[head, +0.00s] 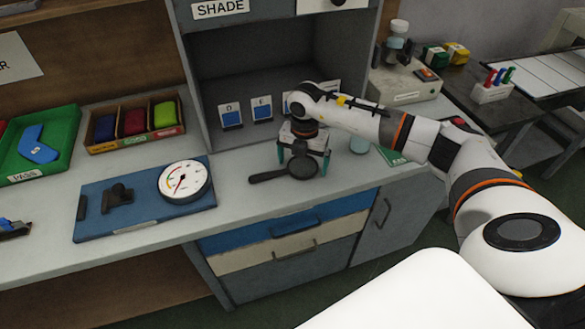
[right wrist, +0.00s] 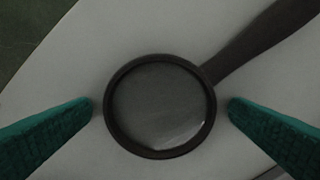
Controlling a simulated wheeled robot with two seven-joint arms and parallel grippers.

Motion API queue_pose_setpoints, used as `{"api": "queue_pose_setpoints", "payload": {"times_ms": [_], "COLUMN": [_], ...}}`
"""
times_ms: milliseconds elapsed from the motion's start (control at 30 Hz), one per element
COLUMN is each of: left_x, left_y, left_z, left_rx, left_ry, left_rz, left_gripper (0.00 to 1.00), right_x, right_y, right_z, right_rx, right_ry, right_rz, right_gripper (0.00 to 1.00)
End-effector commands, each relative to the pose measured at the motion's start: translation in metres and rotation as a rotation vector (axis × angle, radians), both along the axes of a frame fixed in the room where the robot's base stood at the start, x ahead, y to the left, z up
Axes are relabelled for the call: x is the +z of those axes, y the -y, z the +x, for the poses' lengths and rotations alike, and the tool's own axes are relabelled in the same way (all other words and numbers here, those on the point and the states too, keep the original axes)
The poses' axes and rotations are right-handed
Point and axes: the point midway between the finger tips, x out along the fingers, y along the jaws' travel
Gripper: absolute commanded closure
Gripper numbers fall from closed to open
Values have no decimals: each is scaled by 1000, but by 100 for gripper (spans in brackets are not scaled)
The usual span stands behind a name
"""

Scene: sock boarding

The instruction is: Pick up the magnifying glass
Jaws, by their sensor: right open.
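The magnifying glass (head: 302,167) lies flat on the grey counter near its front edge, its dark handle pointing left in the head view. In the right wrist view its round black rim and clear lens (right wrist: 160,106) fill the middle, and the handle runs to the upper right. My right gripper (head: 303,160) is open above the lens, with one teal finger on each side of the rim. In the right wrist view the fingertips of this gripper (right wrist: 161,104) show small gaps to the rim. Nothing is held. My left gripper is not seen.
A blue board (head: 140,222) with a white dial gauge (head: 185,181) lies left of the handle. Blue-and-white cards (head: 262,108) stand in the cabinet recess behind. The counter's front edge is close.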

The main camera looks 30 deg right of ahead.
Motion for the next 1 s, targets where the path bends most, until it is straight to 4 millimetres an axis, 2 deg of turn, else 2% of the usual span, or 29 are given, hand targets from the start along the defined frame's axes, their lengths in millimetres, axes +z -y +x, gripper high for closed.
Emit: {"api": "queue_pose_setpoints", "payload": {"times_ms": [33,67,300,533,633,1000], "left_x": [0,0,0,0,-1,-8], "left_y": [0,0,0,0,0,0], "left_z": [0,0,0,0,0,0], "left_rx": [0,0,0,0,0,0], "left_ry": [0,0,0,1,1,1], "left_rz": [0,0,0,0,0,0], "left_gripper": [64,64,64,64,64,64], "right_x": [0,0,0,2,9,79], "right_y": [0,0,0,0,0,0], "right_z": [0,0,0,0,1,1], "right_rx": [0,0,0,-1,-1,-1], "right_ry": [0,0,0,1,3,5], "right_rz": [0,0,0,0,0,0], "right_gripper": [5,10,49,50,50,50]}}
